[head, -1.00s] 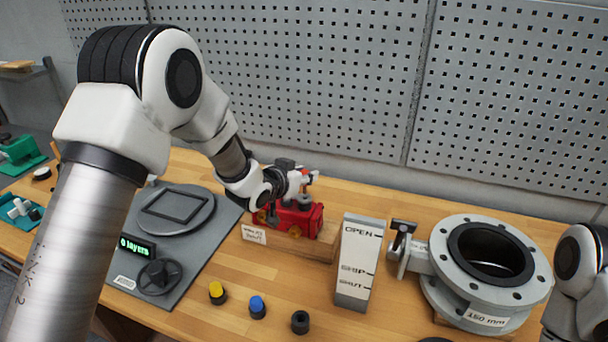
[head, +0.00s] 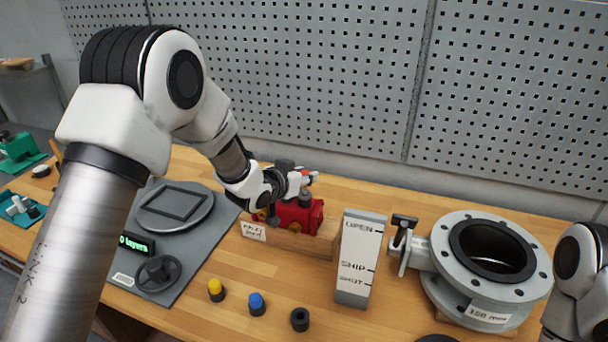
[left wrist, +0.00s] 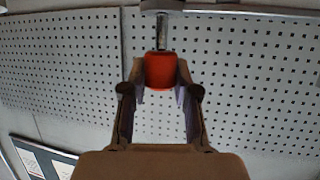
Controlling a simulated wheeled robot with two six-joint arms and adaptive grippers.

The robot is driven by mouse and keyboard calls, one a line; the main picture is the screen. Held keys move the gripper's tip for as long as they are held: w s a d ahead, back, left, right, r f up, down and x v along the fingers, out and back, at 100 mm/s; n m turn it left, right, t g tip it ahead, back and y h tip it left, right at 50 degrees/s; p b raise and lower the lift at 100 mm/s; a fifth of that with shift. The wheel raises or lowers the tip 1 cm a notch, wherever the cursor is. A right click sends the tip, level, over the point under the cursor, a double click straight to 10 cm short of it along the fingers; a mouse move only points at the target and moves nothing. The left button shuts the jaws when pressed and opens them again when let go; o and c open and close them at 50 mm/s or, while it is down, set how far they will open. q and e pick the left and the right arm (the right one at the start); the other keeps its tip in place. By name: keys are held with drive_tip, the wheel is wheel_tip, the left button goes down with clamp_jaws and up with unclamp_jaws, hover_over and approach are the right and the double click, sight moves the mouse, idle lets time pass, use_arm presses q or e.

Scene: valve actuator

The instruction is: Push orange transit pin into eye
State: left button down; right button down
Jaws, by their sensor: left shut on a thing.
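My left gripper (head: 300,181) is above the back of the red actuator (head: 299,215), which sits on a wooden block. In the left wrist view, the gripper (left wrist: 161,84) is shut on the orange head of the transit pin (left wrist: 160,70). The pin's bare metal shank (left wrist: 163,31) points away from the fingers towards a grey metal part (left wrist: 162,5) at the top edge. Whether the shank's tip is inside an eye there, I cannot tell. In the head view, a bit of orange shows at the fingertips. My right gripper is out of the picture.
A grey post marked OPEN, SHIP and SHUT (head: 353,287) stands right of the actuator. A flanged valve body (head: 445,267) is further right. Yellow, blue and black caps (head: 300,320) stand in front. A perforated wall panel (head: 300,75) is behind. Bench between caps and actuator is clear.

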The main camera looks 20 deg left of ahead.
use_arm(q)
drive_tip(key=shift+f+b, duration=0.95)
drive_tip(key=shift+f, duration=0.45)
drive_tip(key=c, duration=0.8)
unclamp_jaws()
drive_tip(key=v, duration=1.2)
